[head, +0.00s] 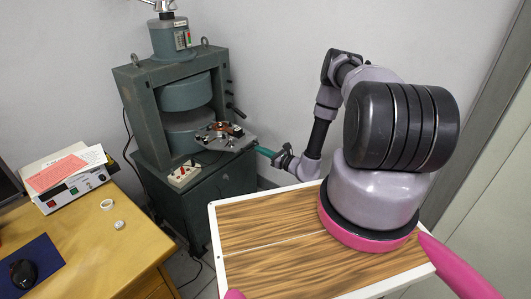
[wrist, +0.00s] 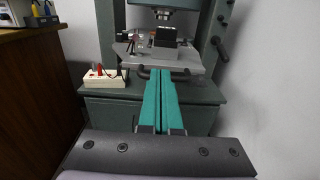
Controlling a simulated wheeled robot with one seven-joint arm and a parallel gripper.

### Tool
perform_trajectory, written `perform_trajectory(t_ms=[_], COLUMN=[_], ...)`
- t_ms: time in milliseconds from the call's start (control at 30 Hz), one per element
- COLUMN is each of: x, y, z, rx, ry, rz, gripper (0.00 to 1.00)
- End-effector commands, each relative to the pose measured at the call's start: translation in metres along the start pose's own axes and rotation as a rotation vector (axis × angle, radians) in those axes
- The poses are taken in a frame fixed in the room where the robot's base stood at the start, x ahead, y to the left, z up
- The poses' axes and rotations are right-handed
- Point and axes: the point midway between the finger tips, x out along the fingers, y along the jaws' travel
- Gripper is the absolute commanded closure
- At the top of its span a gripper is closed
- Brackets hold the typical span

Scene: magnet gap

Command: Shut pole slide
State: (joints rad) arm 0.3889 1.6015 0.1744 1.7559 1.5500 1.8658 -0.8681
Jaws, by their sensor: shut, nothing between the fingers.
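The pole slide (head: 238,143) is a grey plate carrying copper-coloured and dark parts. In the head view it sticks out of the gap of the green magnet (head: 188,105) toward my arm. In the wrist view the slide (wrist: 190,60) is ahead, with a black block on top and a dark bar handle (wrist: 188,72) along its front edge. My gripper (head: 258,150) has long teal fingers, shut and empty. In the wrist view the gripper (wrist: 161,70) reaches the front edge of the slide near the handle; I cannot tell whether it touches.
A white box with a red knob (head: 183,173) sits on the cabinet (head: 215,185) left of the slide. A wooden desk (head: 90,245) with a power supply (head: 75,190) and a mouse stands at the left. A plain wall is to the right.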

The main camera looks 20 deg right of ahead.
Motion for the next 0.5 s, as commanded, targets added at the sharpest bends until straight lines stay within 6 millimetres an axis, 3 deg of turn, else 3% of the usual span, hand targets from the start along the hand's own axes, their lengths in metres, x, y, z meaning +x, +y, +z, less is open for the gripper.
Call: perform_trajectory(t_ms=[233,500], x=[0.053,0.084], y=[0.001,0.001], z=[0.001,0.000], rx=[-0.003,-0.001], ry=[-0.002,-0.001], rz=[0.004,0.002], gripper=[1.00,1.00])
